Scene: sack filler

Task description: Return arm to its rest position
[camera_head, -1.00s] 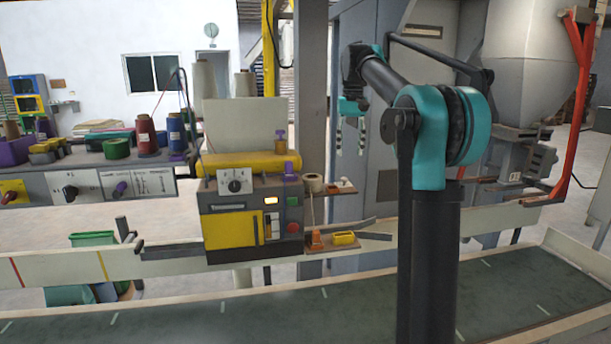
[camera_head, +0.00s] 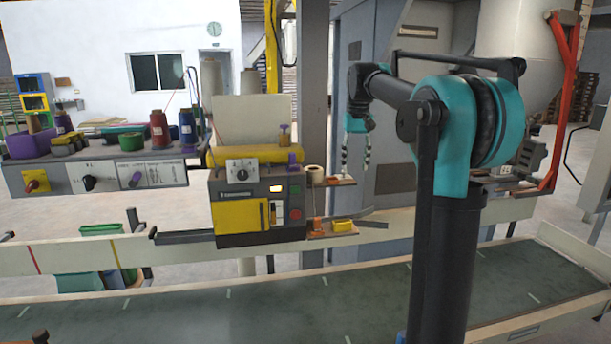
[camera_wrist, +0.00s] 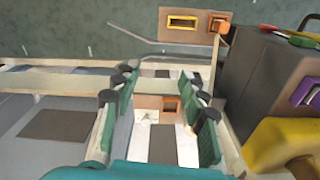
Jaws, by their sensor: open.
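My arm stands at the right of the head view, its elbow bent and the forearm reaching back and left. My gripper (camera_head: 358,158) hangs pointing down in front of the grey cabinet, to the right of the sewing machine unit (camera_head: 258,205). It is open, with nothing visible between its fingers. In the wrist view my gripper (camera_wrist: 165,95) shows its two teal and black fingers spread apart. Below them is a small shelf (camera_wrist: 175,103) with an orange item and a pale item on it.
A conveyor belt (camera_head: 250,315) runs along the front. A yellow tray (camera_head: 342,225) sits on a lower ledge beside the machine. A bench with thread spools (camera_head: 160,130) is at the left. A red-orange post (camera_head: 568,110) and a hopper (camera_head: 515,45) stand at the right.

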